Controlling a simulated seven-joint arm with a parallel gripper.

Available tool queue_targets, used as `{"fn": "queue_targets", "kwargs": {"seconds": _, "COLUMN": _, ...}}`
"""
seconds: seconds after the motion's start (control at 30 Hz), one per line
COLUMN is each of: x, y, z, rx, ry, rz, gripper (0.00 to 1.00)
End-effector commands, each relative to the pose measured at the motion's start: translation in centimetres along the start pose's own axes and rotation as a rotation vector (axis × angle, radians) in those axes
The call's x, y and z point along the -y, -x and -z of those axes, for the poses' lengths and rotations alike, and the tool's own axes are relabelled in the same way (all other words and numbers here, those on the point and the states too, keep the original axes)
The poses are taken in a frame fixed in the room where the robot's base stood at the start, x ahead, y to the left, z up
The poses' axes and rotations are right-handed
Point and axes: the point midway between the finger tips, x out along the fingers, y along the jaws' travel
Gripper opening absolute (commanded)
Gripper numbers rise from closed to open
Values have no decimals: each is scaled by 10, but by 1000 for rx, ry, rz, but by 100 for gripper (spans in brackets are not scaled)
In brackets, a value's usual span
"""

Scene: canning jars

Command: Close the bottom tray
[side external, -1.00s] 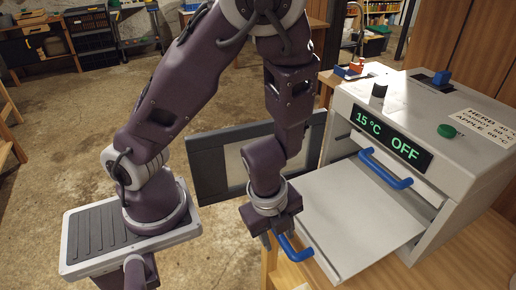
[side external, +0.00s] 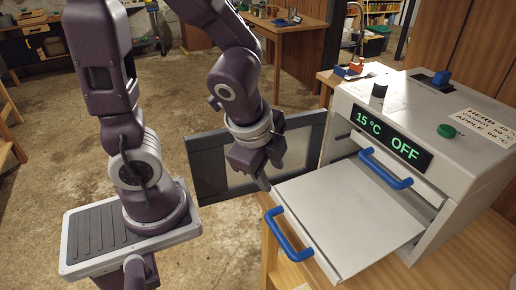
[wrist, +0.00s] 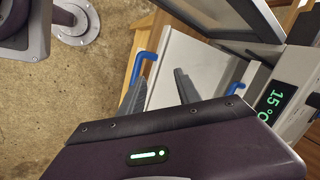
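The bottom tray (side external: 350,220) is a flat pale tray pulled far out of the grey dehydrator-like machine (side external: 455,135). Its blue handle (side external: 283,238) is on its front edge, and it also shows in the wrist view (wrist: 137,67). My gripper (side external: 268,175) is above and behind the tray's outer end, clear of the handle.
A second blue handle (side external: 385,168) sits above the tray on the machine. The machine's framed door (side external: 205,172) stands open behind the tray. The display (side external: 390,138) reads 15 °C OFF. A wooden table (side external: 460,258) supports the machine.

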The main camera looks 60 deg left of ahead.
Motion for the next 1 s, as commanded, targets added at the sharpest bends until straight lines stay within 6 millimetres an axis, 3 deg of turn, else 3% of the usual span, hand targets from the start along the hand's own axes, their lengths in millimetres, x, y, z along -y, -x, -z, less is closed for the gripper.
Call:
{"fn": "queue_targets", "kwargs": {"seconds": 0.1, "x": 11, "y": 22, "z": -12, "rx": 1, "ry": 179, "rz": 37, "gripper": 40}}
{"fn": "queue_targets", "kwargs": {"seconds": 0.23, "x": 14, "y": 36, "z": -20, "rx": -2, "ry": 306, "rz": 47, "gripper": 40}}
{"fn": "queue_targets", "kwargs": {"seconds": 0.63, "x": 14, "y": 41, "z": -24, "rx": -3, "ry": 357, "rz": 47, "gripper": 40}}
{"fn": "queue_targets", "kwargs": {"seconds": 0.77, "x": 8, "y": 14, "z": -15, "rx": 39, "ry": 145, "rz": 29, "gripper": 40}}
{"fn": "queue_targets", "kwargs": {"seconds": 0.9, "x": -21, "y": -34, "z": 12, "rx": 7, "ry": -263, "rz": -74, "gripper": 40}}
{"fn": "queue_targets", "kwargs": {"seconds": 1.0, "x": -48, "y": -53, "z": 28, "rx": -64, "ry": -453, "rz": -155, "gripper": 40}}
